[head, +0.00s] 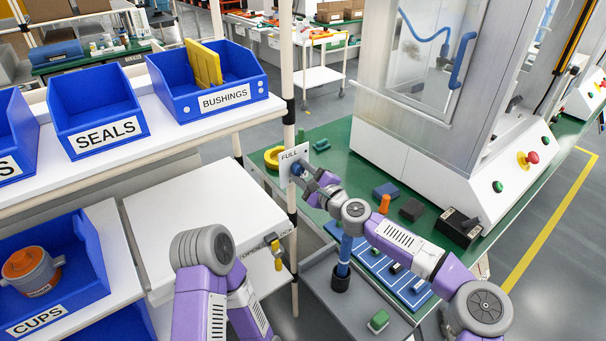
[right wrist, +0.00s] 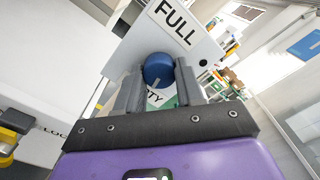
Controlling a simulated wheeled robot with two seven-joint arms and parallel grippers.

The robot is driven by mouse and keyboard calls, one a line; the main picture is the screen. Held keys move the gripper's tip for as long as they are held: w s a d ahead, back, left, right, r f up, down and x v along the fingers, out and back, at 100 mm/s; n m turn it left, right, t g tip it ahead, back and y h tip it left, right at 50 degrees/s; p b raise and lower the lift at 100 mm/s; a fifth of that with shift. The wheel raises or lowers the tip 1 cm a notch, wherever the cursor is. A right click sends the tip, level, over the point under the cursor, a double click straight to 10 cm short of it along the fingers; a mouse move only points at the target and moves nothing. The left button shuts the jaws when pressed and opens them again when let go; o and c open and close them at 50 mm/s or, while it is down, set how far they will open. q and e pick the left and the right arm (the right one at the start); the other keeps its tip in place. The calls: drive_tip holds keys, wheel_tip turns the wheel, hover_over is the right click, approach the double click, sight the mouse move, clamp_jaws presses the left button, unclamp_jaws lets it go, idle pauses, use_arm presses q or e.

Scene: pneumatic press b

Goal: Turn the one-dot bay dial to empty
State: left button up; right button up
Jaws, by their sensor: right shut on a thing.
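The dial is a round blue knob (right wrist: 158,68) on a white plate (right wrist: 190,42) in the right wrist view. The plate reads FULL on one side of the knob, and on the other the letters "TY" show of a partly hidden label. A pale mark on the knob points toward that "TY" label. My right gripper (right wrist: 160,92) is shut on the knob, one grey finger on each side. In the head view the plate (head: 286,160), the knob (head: 297,169) and my right gripper (head: 305,179) are small. My left gripper is not in view.
The plate is at a rack post (head: 291,120) beside the shelf with blue bins, including BUSHINGS (head: 238,112). A yellow-and-grey lock-like part (head: 276,252) hangs below. The press (head: 440,150) stands on a green bench (head: 335,150) to the right, with several small blocks near my right arm.

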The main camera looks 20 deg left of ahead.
drive_tip(key=shift+m, duration=0.4)
drive_tip(key=o, duration=1)
drive_tip(key=shift+o, duration=0.2)
drive_tip(key=v, duration=0.7)
drive_tip(key=shift+s+d+p, duration=0.2)
drive_tip(key=shift+d+p, duration=0.05)
drive_tip(key=shift+p, duration=0.1)
